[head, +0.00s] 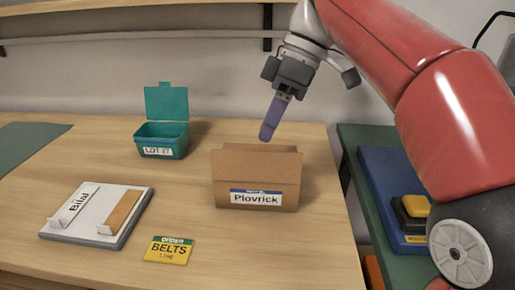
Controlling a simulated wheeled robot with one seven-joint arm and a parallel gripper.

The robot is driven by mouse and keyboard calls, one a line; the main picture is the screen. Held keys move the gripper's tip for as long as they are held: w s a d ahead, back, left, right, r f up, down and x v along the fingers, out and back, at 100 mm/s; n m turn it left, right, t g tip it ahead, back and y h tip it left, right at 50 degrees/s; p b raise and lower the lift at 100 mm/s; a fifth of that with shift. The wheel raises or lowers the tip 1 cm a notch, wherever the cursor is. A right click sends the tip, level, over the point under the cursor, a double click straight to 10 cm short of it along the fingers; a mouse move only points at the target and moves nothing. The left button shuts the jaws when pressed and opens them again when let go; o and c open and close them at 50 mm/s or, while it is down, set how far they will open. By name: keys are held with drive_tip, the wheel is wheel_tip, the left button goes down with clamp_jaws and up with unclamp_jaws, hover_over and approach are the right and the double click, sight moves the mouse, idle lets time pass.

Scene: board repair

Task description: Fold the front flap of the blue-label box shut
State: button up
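The brown cardboard box (225,195) stands at the right part of the wooden table. Its label (256,198) is white with a blue top band and reads "Plovrick". My gripper (268,128) hangs a little above and behind the box, pointing down. Its end is a purple-blue finger-like part, seen from the side; I cannot tell whether the fingers are apart.
A teal bin (161,133) with raised lid stands back left. A white tray (130,189) marked "Bilal" and a yellow "BELTS" card (169,250) lie at the front left. A green side table right of a gap holds a blue board (383,180) with a yellow button (415,206).

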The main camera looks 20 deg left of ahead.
sight(252, 157)
drive_tip(key=shift+s, duration=0.1)
drive_tip(key=x, duration=0.7)
drive_tip(key=shift+s+a+f, duration=0.1)
drive_tip(key=shift+f, duration=0.25)
clamp_jaws()
